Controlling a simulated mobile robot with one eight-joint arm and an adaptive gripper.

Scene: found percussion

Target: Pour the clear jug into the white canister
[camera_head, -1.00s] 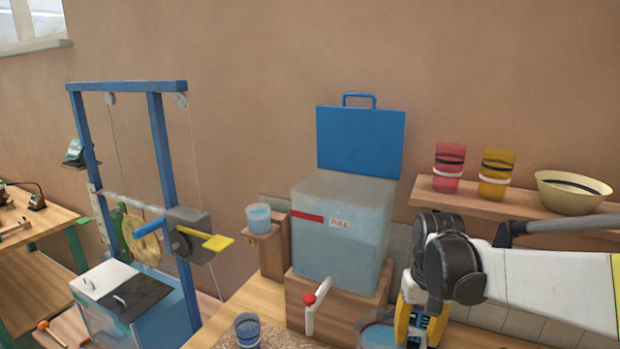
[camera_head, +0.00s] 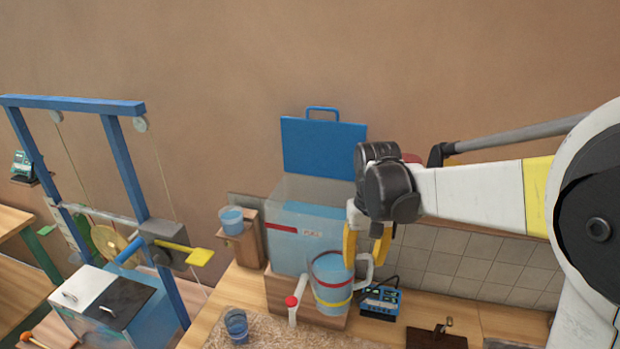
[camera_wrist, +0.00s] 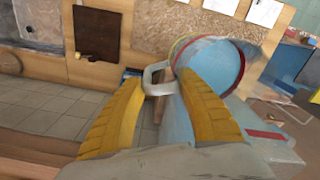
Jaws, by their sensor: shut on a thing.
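The clear jug (camera_head: 330,279) has a yellow and a red band, a pale handle and bluish contents. It stands roughly upright in front of the canister's lower right part; the wrist view also shows it (camera_wrist: 215,65). My gripper (camera_head: 366,240) is shut on the jug's handle, its yellow fingers on either side in the wrist view (camera_wrist: 158,95). The white canister (camera_head: 290,240) seems to be the boxy translucent container with a red stripe and label. Its blue lid (camera_head: 323,146) stands upright at the back. My arm and the jug hide its right side.
A tap with a red knob (camera_head: 292,303) sticks out below the canister. A blue cup (camera_head: 231,220) sits on a wooden ledge to the left, another (camera_head: 236,326) on the counter. A blue device (camera_head: 380,302) lies right of the jug. A blue frame (camera_head: 125,165) stands at left.

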